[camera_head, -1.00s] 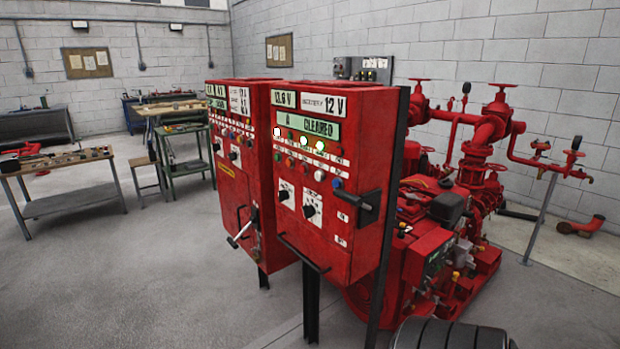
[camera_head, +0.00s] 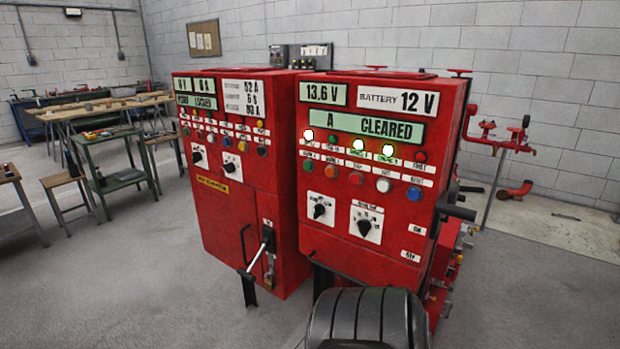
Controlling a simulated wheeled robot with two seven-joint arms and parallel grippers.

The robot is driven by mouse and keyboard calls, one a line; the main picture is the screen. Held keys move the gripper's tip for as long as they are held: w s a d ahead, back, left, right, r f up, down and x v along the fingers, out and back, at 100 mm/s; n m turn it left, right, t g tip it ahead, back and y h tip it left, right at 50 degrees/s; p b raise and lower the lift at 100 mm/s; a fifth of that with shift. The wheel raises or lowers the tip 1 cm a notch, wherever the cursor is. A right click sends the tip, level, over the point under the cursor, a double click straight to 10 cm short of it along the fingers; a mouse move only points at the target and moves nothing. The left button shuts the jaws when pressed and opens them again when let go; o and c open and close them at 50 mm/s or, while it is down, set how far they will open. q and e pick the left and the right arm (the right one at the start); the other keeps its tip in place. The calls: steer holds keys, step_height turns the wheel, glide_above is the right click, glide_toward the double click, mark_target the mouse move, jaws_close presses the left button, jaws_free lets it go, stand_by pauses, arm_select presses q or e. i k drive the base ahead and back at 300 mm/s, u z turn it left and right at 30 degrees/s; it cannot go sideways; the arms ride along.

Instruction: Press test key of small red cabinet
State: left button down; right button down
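Two red control cabinets stand side by side. The right cabinet (camera_head: 330,255) is nearer and has a 13.6 V display, a "BATTERY 12 V" plate and a green screen (camera_head: 365,125) ending in "CLEARED". Below are lamps, some lit, and a row of keys: green, orange, red, white (camera_head: 384,185) and blue (camera_head: 413,193). Their labels are too small to read surely. Two black rotary switches (camera_head: 364,227) sit lower. The left cabinet (camera_head: 225,225) has similar displays, small buttons and a lever handle (camera_head: 258,255). Neither gripper is in view.
A dark ribbed rounded part at the bottom centre covers the right cabinet's lower front. A black handle (camera_head: 456,211) juts from the right cabinet's right side. Red pipework (camera_head: 495,143) stands behind it. Workbenches (camera_head: 115,170) stand at left. The floor front left is clear.

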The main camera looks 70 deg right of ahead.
mark_target(382, 186)
steer(key=i, duration=2.25)
steer(key=z, duration=3.85)
steer(key=i, duration=1)
steer(key=z, duration=0.05)
